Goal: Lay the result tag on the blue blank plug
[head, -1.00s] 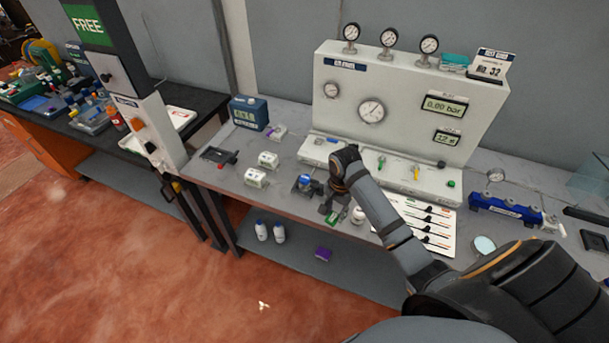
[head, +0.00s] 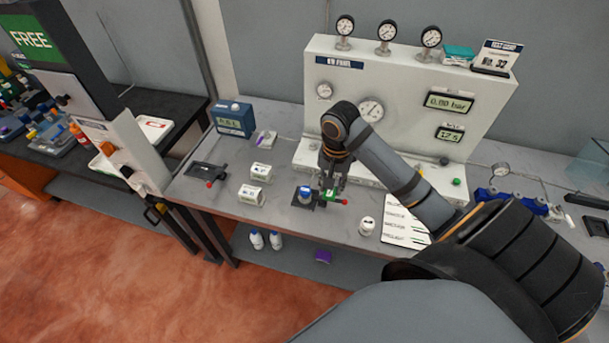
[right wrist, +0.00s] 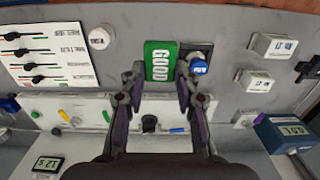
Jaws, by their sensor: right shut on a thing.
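The blue blank plug (head: 305,190) sits upright in a dark square fixture on the bench. It also shows in the right wrist view (right wrist: 199,67), with a white-lettered blue top. My right gripper (head: 328,188) is shut on the green result tag (head: 329,196), which reads "GOOD" in the right wrist view (right wrist: 161,60). The tag is held between the fingertips just beside the plug, on its right in the head view. I cannot tell its exact height over the bench. My left gripper is out of view.
A red-knobbed handle (head: 345,201) is close by the tag. White labelled boxes (head: 251,195) stand left of the plug, and a white round jar (head: 366,226) stands right. The grey gauge panel (head: 300,150) rises behind. A white sheet with dark tools (right wrist: 45,52) lies on the bench.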

